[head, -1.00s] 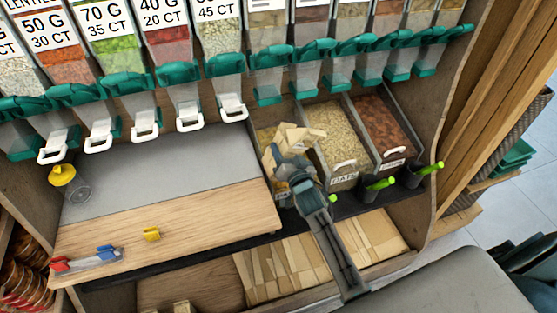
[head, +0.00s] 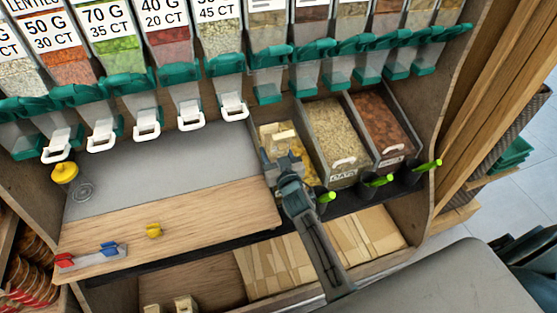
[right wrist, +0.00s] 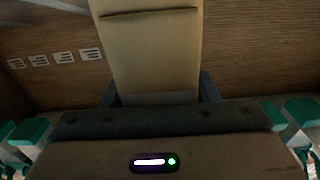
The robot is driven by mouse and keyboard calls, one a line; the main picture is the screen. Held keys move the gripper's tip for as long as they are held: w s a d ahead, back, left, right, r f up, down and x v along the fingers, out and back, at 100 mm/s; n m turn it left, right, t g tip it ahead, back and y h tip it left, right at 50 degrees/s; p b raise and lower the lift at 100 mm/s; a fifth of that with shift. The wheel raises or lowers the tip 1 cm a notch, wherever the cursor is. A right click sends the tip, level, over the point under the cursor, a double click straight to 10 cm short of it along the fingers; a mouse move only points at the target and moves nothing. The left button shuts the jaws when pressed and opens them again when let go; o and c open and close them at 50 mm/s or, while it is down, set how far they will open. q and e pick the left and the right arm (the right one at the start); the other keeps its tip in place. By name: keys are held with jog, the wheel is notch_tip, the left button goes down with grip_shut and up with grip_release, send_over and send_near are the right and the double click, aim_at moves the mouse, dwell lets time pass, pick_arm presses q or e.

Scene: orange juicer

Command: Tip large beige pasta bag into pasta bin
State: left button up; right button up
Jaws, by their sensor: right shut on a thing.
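The beige pasta bag (head: 279,134) is over the leftmost open bin, partly hidden by my gripper. It also shows in the right wrist view (right wrist: 152,50) as a tall beige panel between the fingers. My right gripper (head: 284,163) is shut on the bag at the front of that bin. The pasta bin (head: 299,148) shows yellow contents beside the bag and gripper. Its front is mostly hidden by my arm. I cannot tell whether anything is pouring from the bag. My left gripper is not in view.
Bins of oats (head: 334,132) and brown pieces (head: 380,121) stand to the right, with green-handled scoops (head: 380,181) in front. Dispensers with teal spouts (head: 267,88) hang above. A wooden counter (head: 190,218) on the left holds coloured clips (head: 153,230).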

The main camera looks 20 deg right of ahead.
jog(key=s, duration=0.8)
jog(key=shift+a, duration=0.25)
dwell(0.4)
